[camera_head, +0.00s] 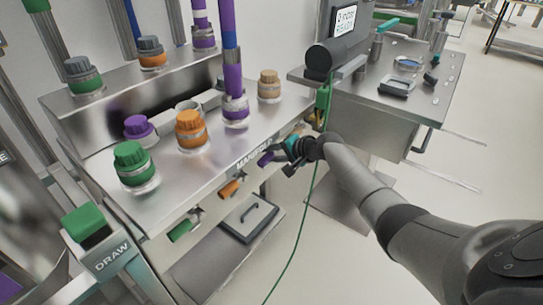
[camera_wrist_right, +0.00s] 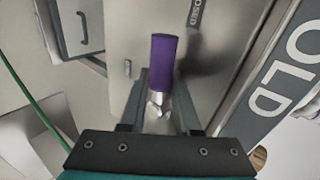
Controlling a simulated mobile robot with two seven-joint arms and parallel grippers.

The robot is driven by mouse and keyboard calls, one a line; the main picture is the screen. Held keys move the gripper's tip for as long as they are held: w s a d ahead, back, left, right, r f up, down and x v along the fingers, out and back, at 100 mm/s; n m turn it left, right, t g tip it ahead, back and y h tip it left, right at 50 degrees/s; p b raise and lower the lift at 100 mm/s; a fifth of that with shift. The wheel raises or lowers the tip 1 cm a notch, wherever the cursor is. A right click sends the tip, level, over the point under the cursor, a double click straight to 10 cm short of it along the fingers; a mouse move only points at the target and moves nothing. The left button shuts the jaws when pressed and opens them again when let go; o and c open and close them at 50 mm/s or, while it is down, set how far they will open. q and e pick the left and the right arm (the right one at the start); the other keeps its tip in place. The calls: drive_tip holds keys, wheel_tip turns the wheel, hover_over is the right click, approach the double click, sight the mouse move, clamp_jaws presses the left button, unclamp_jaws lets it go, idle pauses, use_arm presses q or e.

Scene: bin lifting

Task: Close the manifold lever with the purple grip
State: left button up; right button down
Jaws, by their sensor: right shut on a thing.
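The manifold lever with the purple grip (camera_head: 265,159) sticks out from under the front edge of the steel manifold bench (camera_head: 215,172). My right gripper (camera_head: 281,155) is at this lever, coming from the right. In the right wrist view the purple grip (camera_wrist_right: 164,62) points away from me, beyond the fingers. My right gripper (camera_wrist_right: 160,98) is shut on the lever, with its fingers on either side near the metal stem. A "CLOSED" label, partly cut off, (camera_wrist_right: 195,12) shows on the panel beyond the grip. My left gripper is not in view.
Levers with an orange grip (camera_head: 230,188) and a green grip (camera_head: 180,230) lie along the same edge. Capped ports, including a green cap (camera_head: 132,156), stand on top. A green cable (camera_head: 294,240) hangs near my right arm. A side table (camera_head: 425,85) stands at the back right.

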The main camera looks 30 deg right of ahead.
sight(273, 153)
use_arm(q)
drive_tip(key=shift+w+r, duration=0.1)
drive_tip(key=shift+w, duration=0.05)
use_arm(e)
drive_tip(key=shift+r+m+y, duration=0.1)
drive_tip(key=shift+m+y, duration=0.2)
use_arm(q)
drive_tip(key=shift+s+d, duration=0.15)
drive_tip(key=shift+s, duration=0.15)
use_arm(e)
drive_tip(key=shift+a, duration=0.1)
drive_tip(key=c, duration=0.9)
unclamp_jaws()
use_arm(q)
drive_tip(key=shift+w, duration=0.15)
use_arm(e)
drive_tip(key=shift+r, duration=0.1)
